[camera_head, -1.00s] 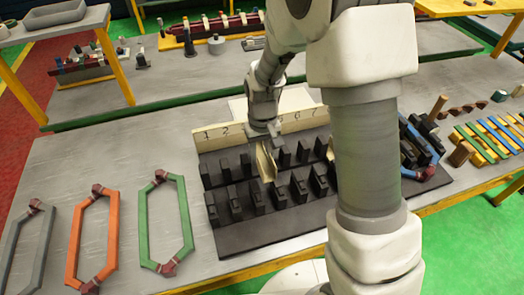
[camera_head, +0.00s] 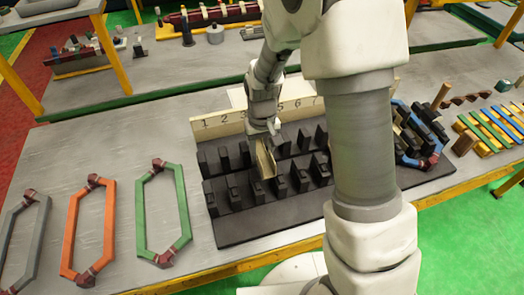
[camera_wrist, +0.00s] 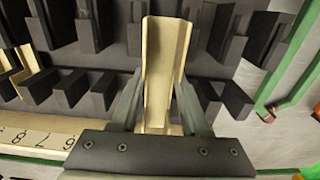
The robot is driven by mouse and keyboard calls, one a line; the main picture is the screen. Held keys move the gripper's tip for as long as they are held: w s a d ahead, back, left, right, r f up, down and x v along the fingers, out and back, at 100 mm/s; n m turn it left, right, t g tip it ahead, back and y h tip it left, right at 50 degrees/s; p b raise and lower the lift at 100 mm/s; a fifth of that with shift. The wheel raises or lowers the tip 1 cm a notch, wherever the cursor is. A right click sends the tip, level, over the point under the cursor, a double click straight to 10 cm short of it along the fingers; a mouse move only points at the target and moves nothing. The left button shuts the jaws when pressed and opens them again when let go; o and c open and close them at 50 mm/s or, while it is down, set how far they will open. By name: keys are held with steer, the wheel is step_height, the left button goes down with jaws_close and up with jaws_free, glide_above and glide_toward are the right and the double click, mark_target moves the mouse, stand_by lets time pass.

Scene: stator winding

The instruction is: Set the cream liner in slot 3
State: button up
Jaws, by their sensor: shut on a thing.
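The cream liner (camera_head: 265,159) is a long open channel, held upright at the black slotted fixture (camera_head: 268,222). My gripper (camera_head: 263,133) is above the fixture, shut on the liner's upper part. In the wrist view the liner (camera_wrist: 162,62) lies between my gripper's two fingers (camera_wrist: 158,105) and extends away among the black posts. In the head view it lines up with the gap between the third and fourth front posts from the left. Slot 3 is around there, but my wrist partly covers the number board (camera_head: 220,124). I cannot tell whether the liner touches the slot floor.
Black posts stand close on both sides of the liner. Other cream pieces (camera_wrist: 12,72) sit in the fixture toward the higher numbers. Grey (camera_head: 22,240), orange (camera_head: 91,235) and green (camera_head: 163,215) coils lie on the left. My arm hides the fixture's right part.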

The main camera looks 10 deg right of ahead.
steer(key=shift+f+b, duration=0.4)
steer(key=shift+f, duration=0.05)
steer(key=shift+f+b, duration=2.5)
steer(key=shift+f, duration=0.65)
steer(key=shift+f+b, duration=0.6)
steer(key=shift+f, duration=0.05)
steer(key=o, duration=1.1)
steer(key=shift+c, duration=0.2)
steer(key=shift+r, duration=0.2)
steer(key=shift+r+p, duration=0.55)
steer(key=shift+r, duration=0.1)
